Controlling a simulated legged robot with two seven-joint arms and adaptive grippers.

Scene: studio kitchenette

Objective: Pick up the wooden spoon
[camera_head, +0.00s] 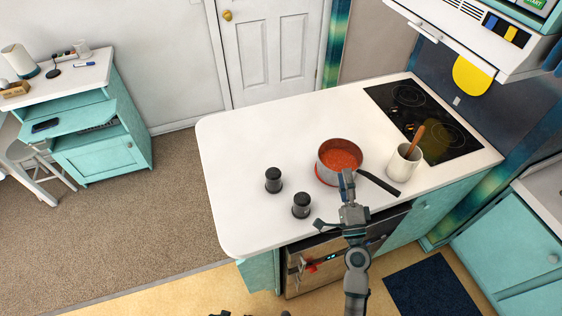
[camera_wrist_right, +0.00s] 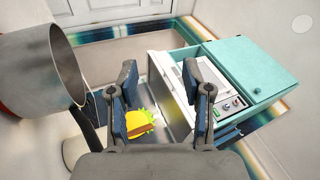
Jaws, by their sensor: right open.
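The wooden spoon (camera_head: 415,138) leans in a white crock (camera_head: 398,166) on the counter, handle end up; its lower part is hidden inside. My right gripper (camera_head: 335,202) is over the counter's front edge, left of the crock and in front of the saucepan, apart from the spoon. Its fingers are spread and empty; they also show in the right wrist view (camera_wrist_right: 160,97).
A saucepan (camera_head: 341,154) of red sauce stands left of the crock, its black handle pointing front right. Two dark shakers (camera_head: 273,180) stand to the left. A black cooktop (camera_head: 424,120) lies behind the crock. The counter's left part is clear.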

